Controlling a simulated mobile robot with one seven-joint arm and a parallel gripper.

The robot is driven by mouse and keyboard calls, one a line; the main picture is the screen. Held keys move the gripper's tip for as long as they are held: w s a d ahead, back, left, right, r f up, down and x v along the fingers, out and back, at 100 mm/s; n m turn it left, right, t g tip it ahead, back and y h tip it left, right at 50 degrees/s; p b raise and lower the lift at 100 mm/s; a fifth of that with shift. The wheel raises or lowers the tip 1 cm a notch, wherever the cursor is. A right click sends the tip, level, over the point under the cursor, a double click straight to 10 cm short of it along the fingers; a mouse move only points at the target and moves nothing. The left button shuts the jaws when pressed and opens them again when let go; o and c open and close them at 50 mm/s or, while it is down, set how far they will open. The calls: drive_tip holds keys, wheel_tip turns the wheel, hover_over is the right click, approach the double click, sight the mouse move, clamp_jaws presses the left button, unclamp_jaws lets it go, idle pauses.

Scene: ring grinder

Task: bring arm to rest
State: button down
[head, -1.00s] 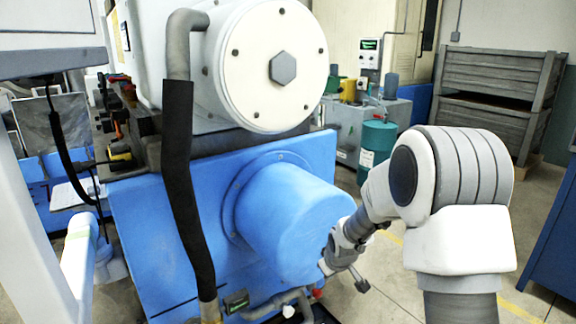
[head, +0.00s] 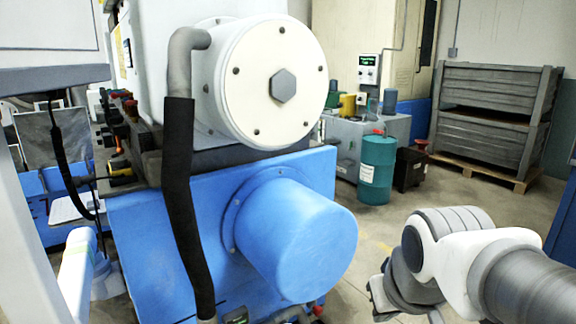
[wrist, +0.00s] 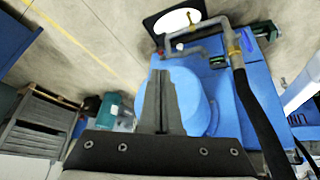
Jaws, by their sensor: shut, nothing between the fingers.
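My gripper (wrist: 158,80) shows in the wrist view with its two dark fingers together and nothing between them. Behind the fingers in that view is the blue cylindrical housing (wrist: 192,103) of the grinder; a gap between them cannot be judged. In the head view my arm (head: 465,255) is folded low at the lower right, right of the blue cylindrical housing (head: 300,240) and apart from it in the picture. The fingertips cannot be made out in the head view.
The grinder's white round cover (head: 270,75) and a black hose (head: 178,190) stand left of my arm. A green drum (head: 377,170), stacked grey crates (head: 490,115) and a blue cabinet (head: 563,220) stand behind and right. Open floor (head: 440,190) lies between.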

drive_tip(key=s+m, duration=0.1)
drive_tip(key=s, duration=0.5)
wheel_tip(320, 180, up, 28)
drive_tip(key=p, duration=2.8)
drive_tip(key=shift+s, duration=0.2)
drive_tip(key=shift+a, duration=0.15)
